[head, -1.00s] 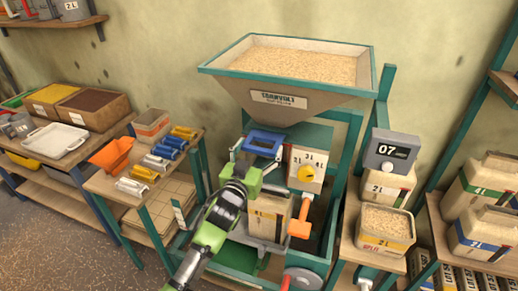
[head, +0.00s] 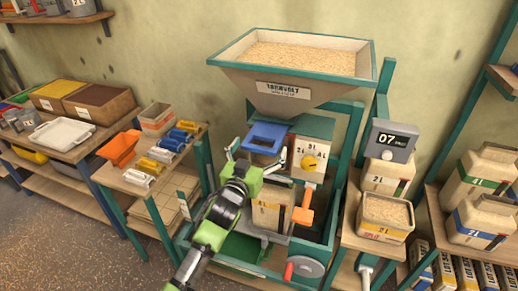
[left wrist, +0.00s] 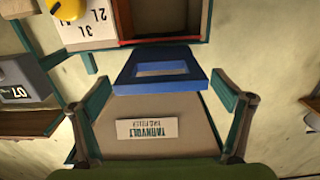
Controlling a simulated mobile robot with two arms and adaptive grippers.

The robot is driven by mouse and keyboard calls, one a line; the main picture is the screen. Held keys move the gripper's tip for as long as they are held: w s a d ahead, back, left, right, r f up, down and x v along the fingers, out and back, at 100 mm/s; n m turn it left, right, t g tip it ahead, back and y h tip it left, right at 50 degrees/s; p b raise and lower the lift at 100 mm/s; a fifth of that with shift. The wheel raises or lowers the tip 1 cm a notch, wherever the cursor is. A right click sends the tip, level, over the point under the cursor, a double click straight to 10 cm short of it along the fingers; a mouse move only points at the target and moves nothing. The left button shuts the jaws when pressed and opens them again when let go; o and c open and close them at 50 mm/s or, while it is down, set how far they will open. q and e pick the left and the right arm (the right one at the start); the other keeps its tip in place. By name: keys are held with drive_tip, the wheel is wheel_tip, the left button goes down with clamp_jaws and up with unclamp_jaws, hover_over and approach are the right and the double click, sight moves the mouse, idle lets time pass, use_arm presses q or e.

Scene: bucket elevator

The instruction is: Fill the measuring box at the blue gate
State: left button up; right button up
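The blue gate (head: 270,130), a blue plate with a rectangular slot, sits under the hopper (head: 285,97) of grain. It also shows in the left wrist view (left wrist: 160,84). My left gripper (head: 257,156) is open at the gate. In the left wrist view its two fingers (left wrist: 160,105) stand apart on either side of the gate; I see no clear contact. The measuring box (head: 270,208), beige and labelled, stands upright in the frame below the gate, partly behind my arm. Its inside is hidden. My right gripper is not in view.
A dial box with a yellow knob (head: 308,162) and an orange lever (head: 304,205) are right of the gate. A grey display (head: 391,141) reads 07. A grain-filled box (head: 384,214) stands on the right stand. Scoops lie on the left bench (head: 137,185).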

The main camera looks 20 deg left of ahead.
use_arm(q)
drive_tip(key=shift+s+r, duration=0.1)
drive_tip(key=shift+s, duration=0.1)
drive_tip(key=shift+s+a, duration=0.1)
drive_tip(key=shift+s, duration=0.3)
drive_tip(key=s, duration=1.1)
drive_tip(key=shift+s+a, duration=0.15)
drive_tip(key=shift+s, duration=0.05)
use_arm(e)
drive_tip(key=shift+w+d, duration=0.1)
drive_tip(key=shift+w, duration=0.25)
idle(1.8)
